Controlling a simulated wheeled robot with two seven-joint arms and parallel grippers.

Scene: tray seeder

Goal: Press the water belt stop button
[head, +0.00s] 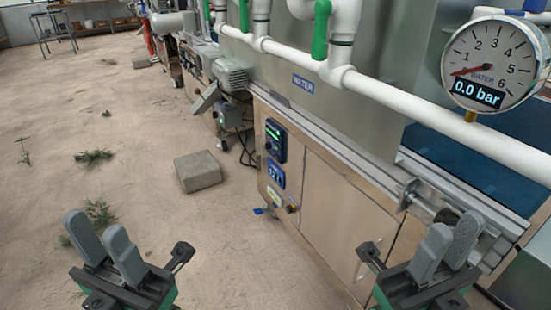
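The water station is a metal cabinet with a blue "WATER" label (303,83). Its front carries a dark control panel with a green display (275,141), a smaller blue panel (276,173) and a pale yellow-edged label plate (274,198). A small dark knob or button (291,208) sits beside that plate. The controls are too small to tell which is the stop button. My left gripper (96,232) is open and empty over the floor, left of the cabinet. My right gripper (455,228) is open by a narrow gap and empty, in front of the cabinet's right part. Neither touches the controls.
White pipes (400,97) with green valve handles (320,29) run above the cabinet. A round gauge (489,65) reads 0.0 bar. A grey block (198,171) lies on the floor left of the cabinet. A metal rail (340,137) runs along the cabinet top. The floor at left is mostly clear.

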